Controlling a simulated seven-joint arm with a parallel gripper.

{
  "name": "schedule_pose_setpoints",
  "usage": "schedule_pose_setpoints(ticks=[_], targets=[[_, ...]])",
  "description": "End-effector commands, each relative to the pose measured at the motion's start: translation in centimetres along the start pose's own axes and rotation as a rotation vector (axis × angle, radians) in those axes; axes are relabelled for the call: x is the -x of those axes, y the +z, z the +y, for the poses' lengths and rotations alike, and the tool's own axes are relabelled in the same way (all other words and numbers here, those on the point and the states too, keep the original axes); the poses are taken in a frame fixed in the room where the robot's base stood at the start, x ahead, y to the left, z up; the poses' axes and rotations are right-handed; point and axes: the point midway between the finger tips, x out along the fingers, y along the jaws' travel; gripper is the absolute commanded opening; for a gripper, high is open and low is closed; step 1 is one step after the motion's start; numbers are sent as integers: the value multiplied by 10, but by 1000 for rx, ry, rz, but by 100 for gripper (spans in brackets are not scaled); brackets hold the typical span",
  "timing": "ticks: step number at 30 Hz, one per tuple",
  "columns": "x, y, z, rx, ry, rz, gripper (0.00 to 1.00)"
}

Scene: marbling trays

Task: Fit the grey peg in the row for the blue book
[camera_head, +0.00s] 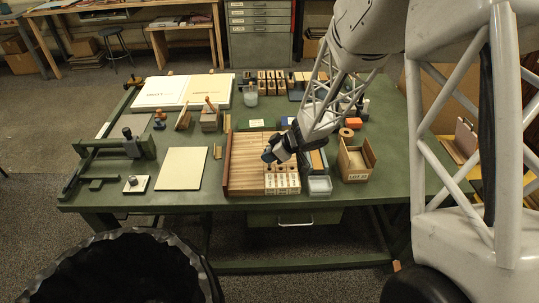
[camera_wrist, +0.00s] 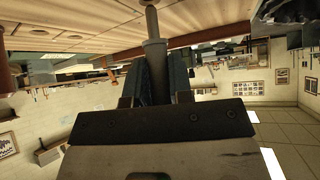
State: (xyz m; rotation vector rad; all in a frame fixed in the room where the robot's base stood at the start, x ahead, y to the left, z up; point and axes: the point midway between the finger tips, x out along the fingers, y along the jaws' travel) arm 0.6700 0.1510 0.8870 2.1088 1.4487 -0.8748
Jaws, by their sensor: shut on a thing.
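My gripper (camera_head: 268,155) reaches down from the right over a slatted wooden board (camera_head: 243,170) in the head view. In the wrist view my gripper (camera_wrist: 155,85) is shut on a grey peg (camera_wrist: 153,45), a slim rod with a thicker collar. The peg points at the board (camera_wrist: 90,25), its end close to the wood; I cannot tell whether it touches or enters a hole. Small pale labelled blocks (camera_head: 282,184) sit along the board's near right edge. A blue block (camera_head: 288,121) lies behind the board; I cannot tell whether it is the blue book.
A cardboard box (camera_head: 355,160) and a clear container (camera_head: 319,186) stand right of the board. A white sheet (camera_head: 183,169) lies left of it. A green press (camera_head: 115,150) stands at the left.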

Motion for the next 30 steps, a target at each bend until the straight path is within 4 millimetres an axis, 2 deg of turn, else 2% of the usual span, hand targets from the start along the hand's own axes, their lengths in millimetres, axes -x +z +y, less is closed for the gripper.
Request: schedule_pose_setpoints(ticks=[30], targets=[[-13, 13, 0, -1, -1, 0, 0]])
